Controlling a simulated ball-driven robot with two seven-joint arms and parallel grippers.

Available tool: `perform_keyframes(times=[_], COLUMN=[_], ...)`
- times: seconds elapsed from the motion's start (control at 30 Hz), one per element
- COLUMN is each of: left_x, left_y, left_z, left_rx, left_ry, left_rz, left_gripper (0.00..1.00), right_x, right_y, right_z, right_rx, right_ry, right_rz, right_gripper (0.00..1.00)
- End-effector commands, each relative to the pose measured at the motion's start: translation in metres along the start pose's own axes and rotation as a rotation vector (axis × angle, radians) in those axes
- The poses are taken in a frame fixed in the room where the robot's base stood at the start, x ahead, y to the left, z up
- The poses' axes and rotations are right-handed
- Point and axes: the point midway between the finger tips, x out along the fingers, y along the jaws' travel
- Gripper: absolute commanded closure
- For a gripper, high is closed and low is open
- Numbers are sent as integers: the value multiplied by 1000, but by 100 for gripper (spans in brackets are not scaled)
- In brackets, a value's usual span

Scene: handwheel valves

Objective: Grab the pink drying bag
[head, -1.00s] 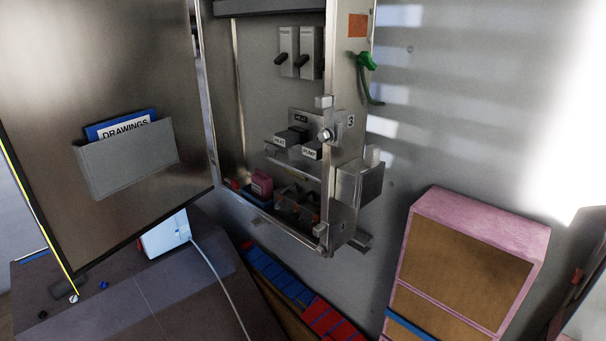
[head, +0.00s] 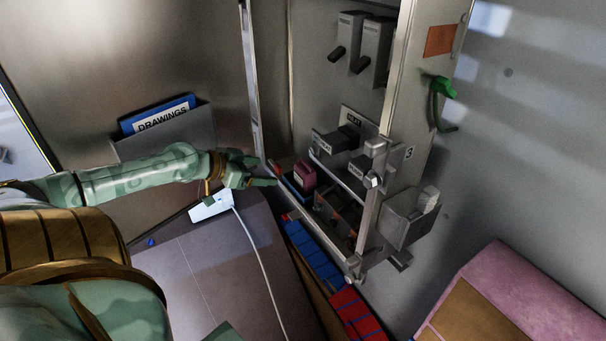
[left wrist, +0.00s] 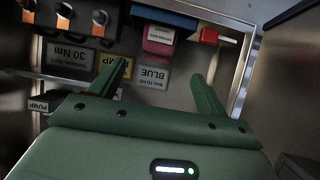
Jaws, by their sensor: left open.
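The pink drying bag (head: 305,174) stands in the low part of the open cabinet, next to a blue tray or bin (head: 293,190). In the left wrist view the bag (left wrist: 158,42) shows upside down with a white label, ahead of the fingertips. My left gripper (head: 268,171) is at the cabinet's left edge, just left of the bag and apart from it. In the left wrist view its two green fingers (left wrist: 165,75) are spread with nothing between them. My right gripper is not visible.
The cabinet frame (head: 255,90) and a metal rail (head: 335,178) border the opening. Black switches (head: 348,138) sit above and to the right. The cabinet door with a drawings pocket (head: 165,130) is open at left. A small red block (left wrist: 209,35) is beside the bag.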

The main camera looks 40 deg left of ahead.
Motion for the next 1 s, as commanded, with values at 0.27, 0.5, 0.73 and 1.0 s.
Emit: perform_keyframes(times=[0.27, 0.5, 0.73, 1.0], left_x=[58, 86, 103, 118], left_y=[-2, -1, -1, 0], left_z=[8, 4, 1, -1], left_rx=[6, -3, -2, -4], left_ry=[-2, 4, 3, 5], left_rz=[-3, -3, -2, -2], left_gripper=[24, 24, 24, 24], right_x=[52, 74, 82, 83], right_y=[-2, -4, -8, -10], right_z=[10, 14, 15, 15], right_rx=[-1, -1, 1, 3], right_ry=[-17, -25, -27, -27], right_rz=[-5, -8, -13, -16], right_gripper=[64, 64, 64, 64])
